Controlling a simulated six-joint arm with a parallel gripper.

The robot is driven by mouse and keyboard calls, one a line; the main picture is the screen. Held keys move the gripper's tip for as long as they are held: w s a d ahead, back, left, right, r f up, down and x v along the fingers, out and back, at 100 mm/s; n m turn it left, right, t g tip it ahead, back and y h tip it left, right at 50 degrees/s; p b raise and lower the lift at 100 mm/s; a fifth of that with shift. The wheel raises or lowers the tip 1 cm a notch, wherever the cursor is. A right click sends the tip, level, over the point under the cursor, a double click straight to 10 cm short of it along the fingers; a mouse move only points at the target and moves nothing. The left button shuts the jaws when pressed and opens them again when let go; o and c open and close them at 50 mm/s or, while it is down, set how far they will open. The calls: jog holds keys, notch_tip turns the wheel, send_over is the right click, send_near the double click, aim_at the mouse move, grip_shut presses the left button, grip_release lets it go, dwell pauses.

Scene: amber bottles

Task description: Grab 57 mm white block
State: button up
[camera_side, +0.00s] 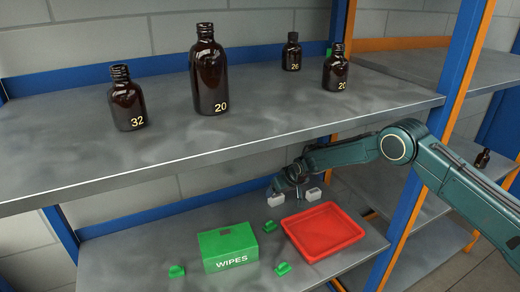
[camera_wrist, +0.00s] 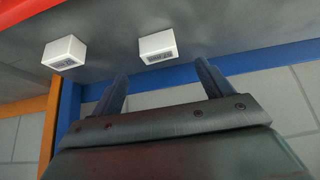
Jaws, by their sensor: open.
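Two small white blocks are on the lower shelf. One (camera_side: 275,201) is at the left of my gripper (camera_side: 284,189) in the side view, the other (camera_side: 313,194) at its right. In the wrist view one block (camera_wrist: 158,47) is just beyond the open fingertips (camera_wrist: 162,72), roughly in line with the gap between them. The other block (camera_wrist: 64,52) is farther left, outside the fingers. Each has a dark printed label, too small to read, so I cannot tell which is the 57 mm one. My gripper is open and empty.
A red tray (camera_side: 287,222) and a green WIPES box (camera_side: 229,248) stand in front on the lower shelf (camera_side: 130,266), with small green pieces (camera_side: 272,227) around. The upper shelf (camera_side: 270,122) with amber bottles (camera_side: 209,70) is above. An orange-and-blue post (camera_side: 405,205) stands right.

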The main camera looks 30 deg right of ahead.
aim_at(276, 200)
jog(key=shift+x, duration=0.95)
jog(key=shift+x, duration=2.8)
jog(key=shift+c, duration=0.2)
jog(key=c, duration=1)
